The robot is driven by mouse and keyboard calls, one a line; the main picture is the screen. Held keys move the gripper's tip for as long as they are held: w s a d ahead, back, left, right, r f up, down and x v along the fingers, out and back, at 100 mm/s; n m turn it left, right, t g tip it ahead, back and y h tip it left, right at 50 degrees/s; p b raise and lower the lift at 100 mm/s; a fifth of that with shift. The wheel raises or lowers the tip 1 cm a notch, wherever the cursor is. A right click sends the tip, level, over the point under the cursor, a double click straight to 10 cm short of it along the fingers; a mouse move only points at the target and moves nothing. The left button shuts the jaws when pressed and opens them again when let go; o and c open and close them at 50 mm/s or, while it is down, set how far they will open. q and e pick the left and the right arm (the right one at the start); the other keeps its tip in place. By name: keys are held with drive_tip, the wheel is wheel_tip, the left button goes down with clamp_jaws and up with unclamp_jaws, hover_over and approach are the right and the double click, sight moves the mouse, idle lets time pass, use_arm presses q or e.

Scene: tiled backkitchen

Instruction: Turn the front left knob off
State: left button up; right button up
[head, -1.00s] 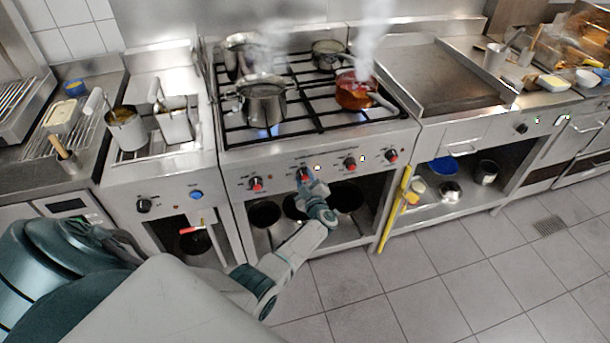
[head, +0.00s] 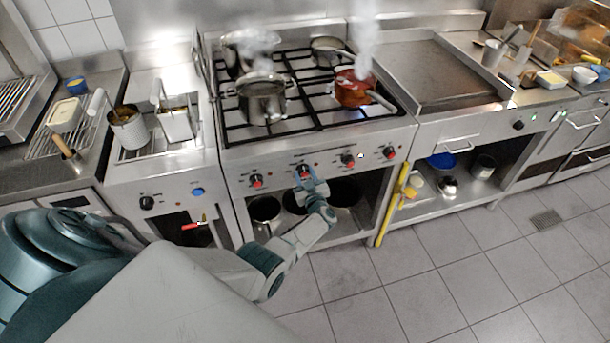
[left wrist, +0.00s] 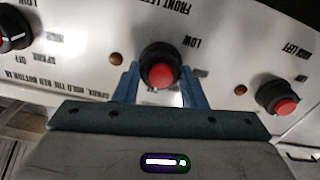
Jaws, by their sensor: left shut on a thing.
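The front left knob (head: 303,170) is a black knob with a red cap, second from the left on the stove front. In the left wrist view the knob (left wrist: 160,66) sits under an upside-down "FRONT LEFT" label. My left gripper (head: 306,180) is shut on it, with one blue finger on each side in the wrist view (left wrist: 160,88). The indicator light beside it looks unlit. My right gripper is not in view.
Other red-capped knobs stand to the left (head: 256,181) and right (head: 348,160). A yellow bar (head: 393,207) leans at the stove's right edge. The floor in front is clear.

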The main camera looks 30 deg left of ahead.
use_arm(q)
drive_tip(key=shift+f, duration=0.1)
drive_tip(key=o, duration=1)
drive_tip(key=v, duration=1.1)
